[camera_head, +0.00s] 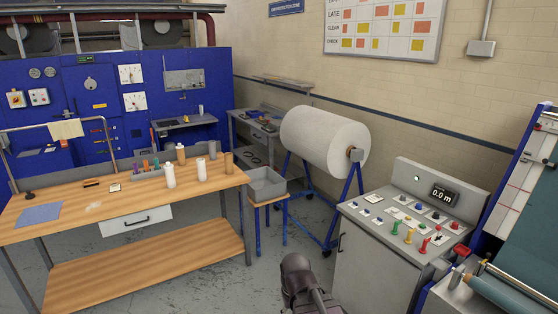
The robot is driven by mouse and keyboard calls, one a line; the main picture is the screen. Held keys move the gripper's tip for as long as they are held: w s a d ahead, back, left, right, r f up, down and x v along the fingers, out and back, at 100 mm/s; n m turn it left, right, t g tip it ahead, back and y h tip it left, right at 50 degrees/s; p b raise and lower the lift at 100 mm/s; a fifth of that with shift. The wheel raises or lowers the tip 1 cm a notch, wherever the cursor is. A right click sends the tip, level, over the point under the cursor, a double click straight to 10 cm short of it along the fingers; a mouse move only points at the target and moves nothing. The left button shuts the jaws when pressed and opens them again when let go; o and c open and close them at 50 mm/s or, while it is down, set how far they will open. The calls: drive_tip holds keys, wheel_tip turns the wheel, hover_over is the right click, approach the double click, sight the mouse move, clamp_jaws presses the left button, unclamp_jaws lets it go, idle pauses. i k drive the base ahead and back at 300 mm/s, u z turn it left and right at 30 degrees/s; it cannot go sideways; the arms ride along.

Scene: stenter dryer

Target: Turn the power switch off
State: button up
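No switch in view can be read clearly as the power switch. On the blue machine at the far left is a small yellow box with a red knob (16,98). Beside it is a pale box with red buttons (39,97). Their labels are too small to read. A dark part of my arm shows at the bottom centre, well apart from the console's controls. My gripper's fingers are not visible.
A wooden workbench (150,254) with bottles stands at the left. A grey bin on a stool (266,185) and a large white roll on a blue stand (325,141) are in the middle. Machinery with green fabric (530,235) is at the right edge. Floor between bench and console is clear.

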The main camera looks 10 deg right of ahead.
sight(455, 225)
drive_tip(key=i, duration=1.6)
drive_tip(key=z, duration=0.5)
drive_tip(key=i, duration=0.7)
drive_tip(key=z, duration=0.85)
drive_tip(key=i, duration=0.5)
drive_tip(key=z, duration=0.75)
drive_tip(key=i, duration=0.55)
drive_tip(key=z, duration=0.25)
